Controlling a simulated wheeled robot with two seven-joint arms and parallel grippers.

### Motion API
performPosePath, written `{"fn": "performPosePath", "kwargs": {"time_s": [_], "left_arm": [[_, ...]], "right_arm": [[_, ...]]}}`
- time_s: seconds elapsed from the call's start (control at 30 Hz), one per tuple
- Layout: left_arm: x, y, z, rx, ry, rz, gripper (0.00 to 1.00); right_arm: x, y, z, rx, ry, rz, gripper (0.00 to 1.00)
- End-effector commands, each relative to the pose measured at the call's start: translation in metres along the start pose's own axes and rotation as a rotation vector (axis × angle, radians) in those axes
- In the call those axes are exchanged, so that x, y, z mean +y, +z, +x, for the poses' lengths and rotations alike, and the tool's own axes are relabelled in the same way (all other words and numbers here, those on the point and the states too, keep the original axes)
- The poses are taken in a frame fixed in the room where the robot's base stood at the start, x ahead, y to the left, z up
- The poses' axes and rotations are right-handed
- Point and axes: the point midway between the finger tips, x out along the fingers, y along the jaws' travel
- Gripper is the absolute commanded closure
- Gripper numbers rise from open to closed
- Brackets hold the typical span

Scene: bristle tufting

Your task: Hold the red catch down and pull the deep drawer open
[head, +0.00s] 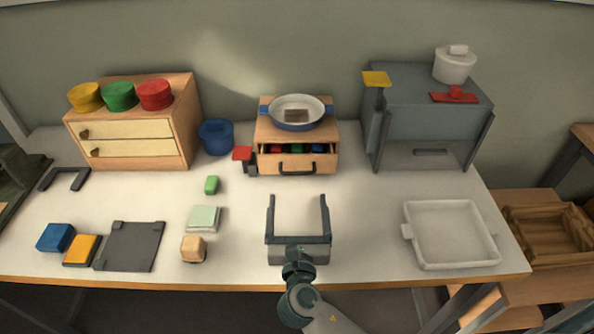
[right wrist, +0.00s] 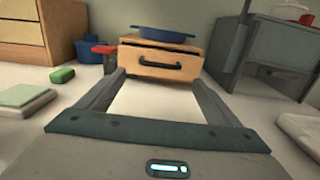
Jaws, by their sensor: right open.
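The deep drawer (head: 312,164) is in a small wooden cabinet (head: 330,134) at the table's back middle. Its front has a dark bar handle, and red, green and blue things show in a gap above the front. The drawer front also shows in the right wrist view (right wrist: 190,68). The red catch (head: 242,153) stands on a dark post at the cabinet's left side and shows in the right wrist view (right wrist: 105,49). My right gripper (head: 297,198) is open and empty, in front of the drawer and apart from the handle, fingers pointing toward it. My left gripper is not in view.
A blue-rimmed pan (head: 297,124) sits on the cabinet. A blue pot (head: 216,138) stands left of the catch, and a grey cabinet (head: 430,120) to the right. A green block (head: 211,185) and a white tray (head: 451,262) flank clear table before the drawer.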

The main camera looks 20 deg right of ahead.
Motion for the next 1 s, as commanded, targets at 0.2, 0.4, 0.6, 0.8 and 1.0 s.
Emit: {"fn": "performPosePath", "kwargs": {"time_s": [0.2,0.4,0.6,0.8,1.0], "left_arm": [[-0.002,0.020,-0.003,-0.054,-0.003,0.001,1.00],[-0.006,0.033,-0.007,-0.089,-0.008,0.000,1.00],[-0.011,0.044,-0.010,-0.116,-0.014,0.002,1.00],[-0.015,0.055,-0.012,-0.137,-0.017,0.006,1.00],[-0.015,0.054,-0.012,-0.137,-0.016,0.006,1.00]], "right_arm": [[0.000,0.002,0.042,-0.002,0.000,-0.002,0.14],[0.000,0.002,0.076,-0.002,0.000,-0.002,0.14],[0.000,0.001,0.102,-0.001,0.000,-0.001,0.14],[0.000,0.000,0.113,0.000,0.001,0.000,0.14],[0.000,0.000,0.114,0.000,0.001,0.000,0.14]]}}
